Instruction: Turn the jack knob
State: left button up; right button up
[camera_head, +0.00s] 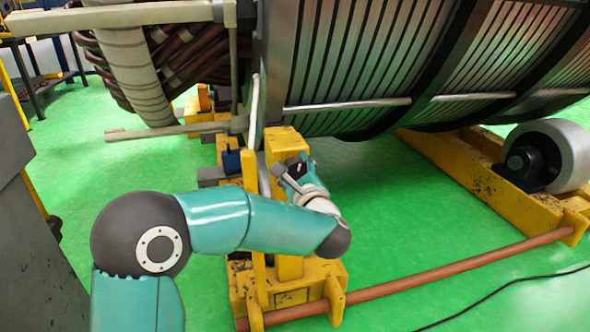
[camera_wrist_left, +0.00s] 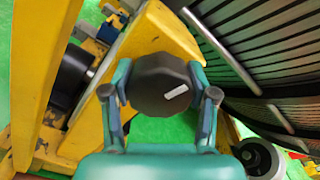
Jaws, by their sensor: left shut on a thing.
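The jack knob (camera_wrist_left: 158,84) is a dark, many-sided knob with a small pale mark on its face. In the left wrist view it sits between the two fingers of my left gripper (camera_wrist_left: 162,98), which is shut on it. In the head view my left gripper (camera_head: 298,172) is at the yellow jack stand (camera_head: 287,142), and the gripper and wrist largely hide the knob there. My right gripper is in neither view.
The large ribbed stator (camera_head: 370,60) hangs just above and behind my gripper. A yellow roller stand with a grey roller (camera_head: 563,155) is at the right. A brown rod (camera_head: 450,275) runs along the floor front. Green floor (camera_head: 400,200) is open between the stands.

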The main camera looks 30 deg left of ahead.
aim_at(295, 158)
pick_arm(q)
jog(key=shift+f+n, duration=0.35)
jog(key=shift+n, duration=0.15)
jog(key=o, duration=1.2)
jog(key=shift+r, duration=0.15)
notch_tip(295, 158, up, 10)
jog(key=shift+f, duration=0.1)
